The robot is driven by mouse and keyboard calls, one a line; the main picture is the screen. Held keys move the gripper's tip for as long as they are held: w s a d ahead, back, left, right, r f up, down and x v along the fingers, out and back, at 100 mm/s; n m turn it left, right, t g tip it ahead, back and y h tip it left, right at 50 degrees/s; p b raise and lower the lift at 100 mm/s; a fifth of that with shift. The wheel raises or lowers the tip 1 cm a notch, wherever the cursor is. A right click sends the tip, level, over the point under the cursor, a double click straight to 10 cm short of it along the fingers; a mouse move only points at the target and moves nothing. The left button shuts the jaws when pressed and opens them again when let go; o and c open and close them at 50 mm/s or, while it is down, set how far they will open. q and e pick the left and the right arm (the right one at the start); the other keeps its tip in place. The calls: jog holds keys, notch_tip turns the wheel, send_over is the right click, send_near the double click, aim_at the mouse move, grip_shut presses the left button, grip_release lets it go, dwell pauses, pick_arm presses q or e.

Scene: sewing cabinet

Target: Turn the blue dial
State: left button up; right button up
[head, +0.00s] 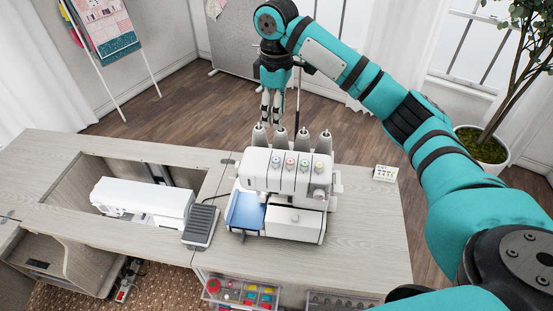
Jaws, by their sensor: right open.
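A white overlock machine (290,185) stands on the cabinet top in the head view. A row of several small coloured dials (290,162) runs along its upper front face. My right gripper (272,122) points down above and behind the machine's left part, close to the thread cones in the picture. Its jaws are open and empty, and it is apart from the dials. My left gripper is not in view.
Grey thread cones (326,140) and a thin upright rod rise behind the dials. A white sewing machine (142,200) lies in the cabinet recess at left, with a grey foot pedal (201,226) beside it. A small card (385,173) stands at right. The wooden top (365,235) is clear at front right.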

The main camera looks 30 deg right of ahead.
aim_at(277, 160)
notch_tip(277, 160, down, 15)
jog(key=p, duration=0.4)
jog(key=shift+r, duration=0.15)
jog(key=shift+f, duration=0.7)
